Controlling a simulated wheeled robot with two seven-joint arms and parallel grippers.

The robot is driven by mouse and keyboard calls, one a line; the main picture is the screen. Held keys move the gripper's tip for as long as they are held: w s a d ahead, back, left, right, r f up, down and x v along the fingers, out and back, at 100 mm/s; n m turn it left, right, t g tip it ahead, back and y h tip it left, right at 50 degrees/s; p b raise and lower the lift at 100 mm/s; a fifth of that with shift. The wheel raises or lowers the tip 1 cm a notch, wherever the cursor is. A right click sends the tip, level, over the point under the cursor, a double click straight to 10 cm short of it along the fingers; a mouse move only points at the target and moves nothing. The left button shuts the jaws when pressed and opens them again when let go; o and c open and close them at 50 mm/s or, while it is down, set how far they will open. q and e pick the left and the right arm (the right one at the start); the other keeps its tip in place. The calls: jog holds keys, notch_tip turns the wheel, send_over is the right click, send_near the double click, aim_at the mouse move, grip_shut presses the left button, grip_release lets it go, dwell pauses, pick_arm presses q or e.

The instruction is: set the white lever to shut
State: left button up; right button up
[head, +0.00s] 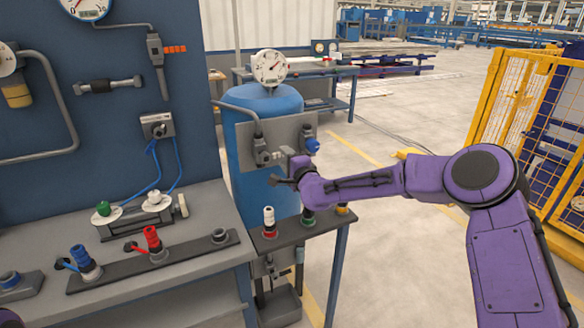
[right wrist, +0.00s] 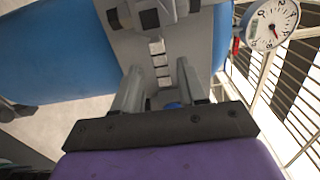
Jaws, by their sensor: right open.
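A pale, white segmented lever (right wrist: 158,58) shows in the right wrist view on a grey plate, below a dark valve body. In the head view the plate (head: 289,132) is fixed to the front of a blue tank (head: 262,99), and my gripper partly hides the lever there. My right gripper (head: 277,168) is at the plate. In the right wrist view its two fingers (right wrist: 158,78) are apart, one on each side of the lever. I cannot tell whether either finger touches it. My left gripper is out of view.
A narrow side bench (head: 331,223) with small white, green and yellow valves stands below my right gripper. A workbench (head: 205,255) with blue and red valves is at the left. A yellow fence (head: 500,95) stands at the right. The floor between is open.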

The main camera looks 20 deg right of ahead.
jog(key=s, duration=0.7)
jog(key=shift+s+d+b, duration=0.15)
jog(key=shift+s+b, duration=0.15)
jog(key=shift+b, duration=0.15)
jog(key=s+f+n+g, duration=0.1)
jog(key=s+f, duration=0.2)
jog(key=f, duration=0.3)
jog(key=s+a+f+n+g+h, duration=0.1)
jog(key=s+f+n+g, duration=0.1)
jog(key=f, duration=0.4)
jog(key=s+a+f+n+g, duration=0.1)
jog(key=s+f+g, duration=0.1)
jog(key=s+f, duration=0.3)
jog(key=shift+a+f+h, duration=0.1)
jog(key=shift+f+h, duration=0.2)
jog(key=shift+f, duration=0.5)
jog(key=s+d+f+n+g, duration=0.1)
jog(key=s+f+n+g, duration=0.1)
jog(key=s+f, duration=0.5)
jog(key=s+d+f+n+g+h, duration=0.1)
jog(key=s+f+g, duration=0.3)
jog(key=s, duration=1.2)
jog(key=s+d+f+n+g+h, duration=0.1)
jog(key=s+d+f+n+g, duration=0.1)
jog(key=s+f, duration=0.9)
jog(key=shift+s+n+g, duration=0.6)
jog(key=shift+n+g, duration=0.3)
jog(key=shift+n, duration=0.1)
